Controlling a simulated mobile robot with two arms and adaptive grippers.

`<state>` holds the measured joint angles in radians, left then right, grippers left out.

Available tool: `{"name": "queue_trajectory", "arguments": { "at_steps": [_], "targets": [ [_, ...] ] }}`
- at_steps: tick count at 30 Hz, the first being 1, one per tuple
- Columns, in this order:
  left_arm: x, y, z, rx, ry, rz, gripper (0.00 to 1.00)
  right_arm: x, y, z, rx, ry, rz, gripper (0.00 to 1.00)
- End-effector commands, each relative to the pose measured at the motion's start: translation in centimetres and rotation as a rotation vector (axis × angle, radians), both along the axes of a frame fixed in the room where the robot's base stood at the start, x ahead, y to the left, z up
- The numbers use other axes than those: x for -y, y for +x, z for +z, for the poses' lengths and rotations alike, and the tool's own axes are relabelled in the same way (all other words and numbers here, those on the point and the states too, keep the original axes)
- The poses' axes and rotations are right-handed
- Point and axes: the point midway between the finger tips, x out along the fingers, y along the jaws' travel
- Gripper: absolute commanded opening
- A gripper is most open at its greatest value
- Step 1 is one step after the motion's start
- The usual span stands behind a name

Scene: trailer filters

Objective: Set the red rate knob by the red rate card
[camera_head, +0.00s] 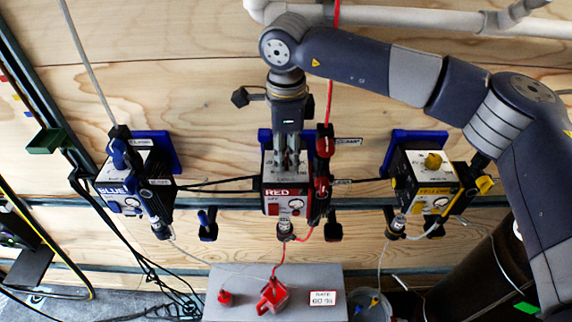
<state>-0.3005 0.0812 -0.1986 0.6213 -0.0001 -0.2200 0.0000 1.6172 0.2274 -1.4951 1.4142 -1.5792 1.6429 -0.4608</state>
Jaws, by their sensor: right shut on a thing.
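The red unit (270,186), a box with a black-and-white case and a red front labelled RED, is mounted on the plywood wall at centre. My right gripper (287,168) comes down from above onto its top face. It is shut, its fingers at the place of the red rate knob, which they hide; the knob's setting cannot be read. A small white card with a red border (322,298) lies on the grey box below, to the right; its print looks like RATE and digits, too small to read surely. My left gripper is not in view.
Red fittings (322,165) and a red line stand close right of my gripper. A red jug-like part (272,296) sits on the grey box (240,280). Cables hang at left.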

Motion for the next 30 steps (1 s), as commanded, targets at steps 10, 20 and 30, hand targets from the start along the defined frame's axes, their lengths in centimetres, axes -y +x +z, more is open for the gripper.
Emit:
{"name": "queue_trajectory", "arguments": {
  "at_steps": [10, 20, 30],
  "targets": [
    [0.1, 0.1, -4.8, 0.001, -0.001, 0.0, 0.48, -0.1, 0.0, -0.5, 0.001, 0.0, -0.29, 0.02],
    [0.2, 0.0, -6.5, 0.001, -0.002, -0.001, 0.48, -0.1, 0.0, -0.3, -0.001, -0.001, -0.463, 0.02],
    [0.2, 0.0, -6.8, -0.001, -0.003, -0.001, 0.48, -0.1, 0.0, -0.1, -0.002, -0.002, -0.514, 0.02]
  ]
}}
